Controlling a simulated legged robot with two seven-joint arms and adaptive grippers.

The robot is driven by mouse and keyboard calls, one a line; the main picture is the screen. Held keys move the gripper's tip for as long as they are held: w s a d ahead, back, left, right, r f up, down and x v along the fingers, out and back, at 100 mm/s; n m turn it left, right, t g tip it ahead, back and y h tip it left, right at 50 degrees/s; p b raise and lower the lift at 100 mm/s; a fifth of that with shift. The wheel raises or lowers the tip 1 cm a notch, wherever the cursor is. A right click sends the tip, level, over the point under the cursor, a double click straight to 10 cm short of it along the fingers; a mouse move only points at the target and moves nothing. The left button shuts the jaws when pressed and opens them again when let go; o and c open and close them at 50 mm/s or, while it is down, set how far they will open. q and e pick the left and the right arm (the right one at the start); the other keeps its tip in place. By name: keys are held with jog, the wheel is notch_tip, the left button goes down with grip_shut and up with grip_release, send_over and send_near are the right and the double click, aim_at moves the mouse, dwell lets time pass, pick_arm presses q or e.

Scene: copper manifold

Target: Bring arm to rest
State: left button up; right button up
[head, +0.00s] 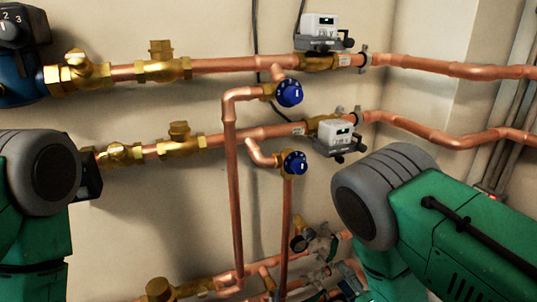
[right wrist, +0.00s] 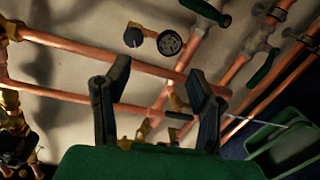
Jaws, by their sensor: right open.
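My right arm (head: 440,220) comes in from the right in the head view, its green and grey links bent in front of the wall. In the right wrist view my right gripper (right wrist: 157,78) is open, its two dark fingers spread apart. No object is held between them. Copper pipes (right wrist: 85,44) run behind the fingers; I cannot tell how close they are. My left arm (head: 40,185) is at the left edge of the head view, and its gripper is not clearly visible.
Two horizontal copper pipe runs with brass fittings cross the wall. Two blue-knobbed valves (head: 289,93) (head: 295,162) and two white meter boxes (head: 320,25) (head: 336,133) sit on them. A round gauge (right wrist: 170,42) and a green-handled valve (right wrist: 205,11) are near my right gripper.

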jog(key=s+d+f+m+g+h+p, duration=0.1)
jog(key=s+d+f+m+g+h, duration=0.1)
jog(key=s+d+f+m+g, duration=0.3)
jog(key=s+d+f+m+g+h, duration=0.2)
jog(key=s+f+m+g+h, duration=0.15)
jog(key=s+m, duration=0.4)
jog(key=s+f+m+g+p, duration=0.1)
jog(key=s+m+g, duration=0.5)
jog(key=s+m, duration=0.4)
jog(key=s, duration=0.6)
jog(key=shift+s+d+g+y, duration=0.25)
jog(key=shift+s+g+y, duration=0.1)
jog(key=shift+s, duration=0.05)
